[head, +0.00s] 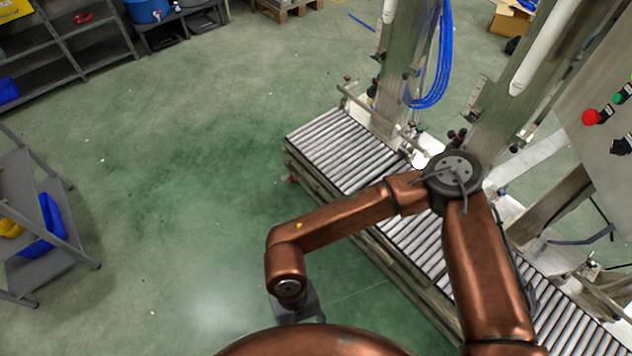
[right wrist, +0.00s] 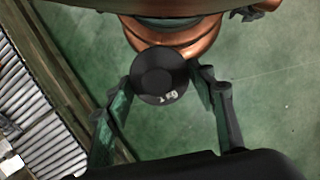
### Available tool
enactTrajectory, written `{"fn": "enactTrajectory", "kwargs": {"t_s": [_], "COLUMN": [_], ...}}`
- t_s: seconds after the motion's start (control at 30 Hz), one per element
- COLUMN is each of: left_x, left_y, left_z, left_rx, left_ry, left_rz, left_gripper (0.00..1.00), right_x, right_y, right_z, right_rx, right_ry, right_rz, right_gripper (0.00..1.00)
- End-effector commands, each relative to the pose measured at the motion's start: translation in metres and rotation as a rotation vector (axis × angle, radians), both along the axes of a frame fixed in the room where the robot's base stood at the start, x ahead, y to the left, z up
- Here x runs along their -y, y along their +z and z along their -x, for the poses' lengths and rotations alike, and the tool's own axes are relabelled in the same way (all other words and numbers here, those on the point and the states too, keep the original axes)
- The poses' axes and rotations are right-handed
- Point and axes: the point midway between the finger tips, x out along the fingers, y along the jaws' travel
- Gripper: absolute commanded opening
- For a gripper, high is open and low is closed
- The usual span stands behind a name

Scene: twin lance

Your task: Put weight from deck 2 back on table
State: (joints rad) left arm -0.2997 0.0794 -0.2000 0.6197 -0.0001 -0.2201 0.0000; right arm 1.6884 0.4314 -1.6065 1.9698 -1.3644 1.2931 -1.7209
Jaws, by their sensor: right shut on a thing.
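A black round weight (right wrist: 160,75) with white "1 kg" lettering sits between the two fingers of my right gripper (right wrist: 164,88) in the right wrist view. The fingers are shut on its sides, and green floor shows below it. In the head view my right arm bends in from the lower right, and the dark grey base of my right gripper (head: 296,306) hangs over bare floor, left of the conveyor. The weight is hidden there. My left gripper is not in view. I cannot make out deck 2 or the table in these views.
A roller conveyor (head: 340,150) runs diagonally from the centre to the lower right, with metal columns (head: 405,75) behind it. A red button (head: 591,117) is on a panel at right. A grey cart (head: 30,190) with a blue bin (head: 45,235) stands left. The floor between is clear.

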Motion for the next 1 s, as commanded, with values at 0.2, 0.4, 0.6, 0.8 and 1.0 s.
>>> {"fn": "enactTrajectory", "kwargs": {"t_s": [0.2,0.4,0.6,0.8,1.0], "left_x": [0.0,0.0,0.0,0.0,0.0], "left_y": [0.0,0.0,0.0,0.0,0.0], "left_z": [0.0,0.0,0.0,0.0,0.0], "left_rx": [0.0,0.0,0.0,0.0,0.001], "left_ry": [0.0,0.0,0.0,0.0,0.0], "left_rz": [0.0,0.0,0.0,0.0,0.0], "left_gripper": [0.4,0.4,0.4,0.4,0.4], "right_x": [0.033,0.062,0.101,0.156,0.198], "right_y": [-0.01,-0.01,-0.008,-0.001,0.006], "right_z": [-0.036,-0.066,-0.1,-0.135,-0.156], "right_rx": [-0.005,-0.005,-0.008,-0.013,-0.017], "right_ry": [0.119,0.078,-0.038,-0.181,-0.281], "right_rz": [0.0,0.003,0.005,0.006,0.005], "right_gripper": [0.0,0.0,0.0,0.0,0.0]}}
